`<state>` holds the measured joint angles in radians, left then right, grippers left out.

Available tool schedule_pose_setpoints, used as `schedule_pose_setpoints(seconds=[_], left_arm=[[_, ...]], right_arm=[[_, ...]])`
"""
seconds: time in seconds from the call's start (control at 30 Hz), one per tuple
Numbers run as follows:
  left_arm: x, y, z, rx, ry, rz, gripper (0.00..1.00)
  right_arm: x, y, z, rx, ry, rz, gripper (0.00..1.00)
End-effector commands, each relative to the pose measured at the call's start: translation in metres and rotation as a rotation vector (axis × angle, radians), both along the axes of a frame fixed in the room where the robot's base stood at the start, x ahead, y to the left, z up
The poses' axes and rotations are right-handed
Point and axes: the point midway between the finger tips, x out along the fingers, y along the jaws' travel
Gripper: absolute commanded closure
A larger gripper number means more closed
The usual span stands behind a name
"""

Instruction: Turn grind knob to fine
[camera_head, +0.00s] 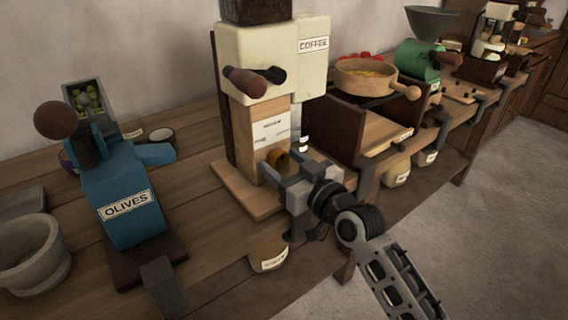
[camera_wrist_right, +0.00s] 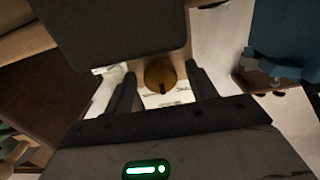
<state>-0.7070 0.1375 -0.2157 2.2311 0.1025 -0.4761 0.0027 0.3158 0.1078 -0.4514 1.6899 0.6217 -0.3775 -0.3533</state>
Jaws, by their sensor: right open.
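The coffee grinder (camera_head: 258,55) stands on the wooden counter, cream on top with a COFFEE label and a wooden lower body. A round brass-coloured grind knob (camera_head: 278,158) sits low on its front, below a white label plate (camera_head: 271,130). My right gripper (camera_head: 287,170) is open at the knob, partly covering it. In the right wrist view the knob (camera_wrist_right: 160,75) lies between the two dark fingers (camera_wrist_right: 160,88), with gaps on both sides. A dark mark shows on the knob; the fine setting cannot be read. My left gripper is not in view.
A wooden-handled crank (camera_head: 246,82) juts out above the knob. A blue OLIVES press (camera_head: 122,200) and a stone mortar (camera_head: 32,257) stand to the left. A wooden bin (camera_head: 350,130), a sieve (camera_head: 365,80) and a green mill (camera_head: 420,60) stand to the right.

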Motion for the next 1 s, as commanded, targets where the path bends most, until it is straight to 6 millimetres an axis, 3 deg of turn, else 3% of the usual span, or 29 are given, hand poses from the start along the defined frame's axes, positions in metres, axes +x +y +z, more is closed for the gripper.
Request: schedule_pose_setpoints(seconds=[0.33,0.47,0.5,1.0], left_arm=[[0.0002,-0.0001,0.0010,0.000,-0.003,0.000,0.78],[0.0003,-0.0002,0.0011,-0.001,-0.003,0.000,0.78],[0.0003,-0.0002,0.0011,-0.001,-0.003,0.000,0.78],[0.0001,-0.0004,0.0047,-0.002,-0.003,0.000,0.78]], right_arm=[[0.0027,0.0021,0.0001,0.000,0.000,0.000,0.46],[0.0027,0.0019,0.0001,0.000,0.000,0.000,0.82],[0.0026,0.0019,0.0001,0.000,0.000,0.000,0.87],[0.0030,0.0012,0.0007,-0.111,-0.080,0.000,0.87]])
